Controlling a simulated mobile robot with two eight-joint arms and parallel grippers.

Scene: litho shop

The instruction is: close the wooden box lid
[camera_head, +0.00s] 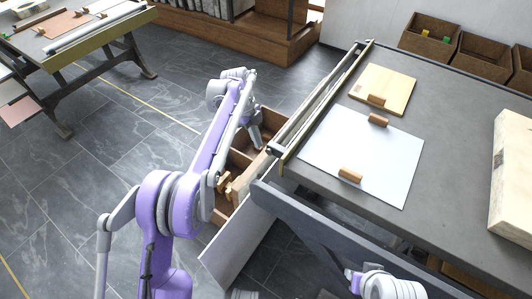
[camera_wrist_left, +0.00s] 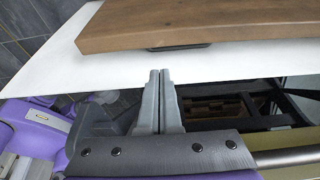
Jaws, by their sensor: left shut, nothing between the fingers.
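An open brown wooden box (camera_head: 267,118) with inner dividers stands low beside the left edge of the grey table. Which part is its lid, I cannot tell. My left gripper (camera_head: 257,146) points down over the box, and my arm hides part of it. In the left wrist view the gripper (camera_wrist_left: 160,74) is shut and empty. Its tips are in front of a white panel (camera_wrist_left: 255,57), below a brown wooden board (camera_wrist_left: 215,22) with a dark slot in its edge. I cannot tell whether they touch the panel. My right gripper's fingers do not show.
The grey table (camera_head: 450,105) holds a white sheet (camera_head: 355,150), a light wooden board (camera_head: 395,88) and a pale wooden block (camera_head: 510,170). A white panel (camera_head: 235,250) stands below the box's near end. Wooden bins (camera_head: 470,55) stand at the back.

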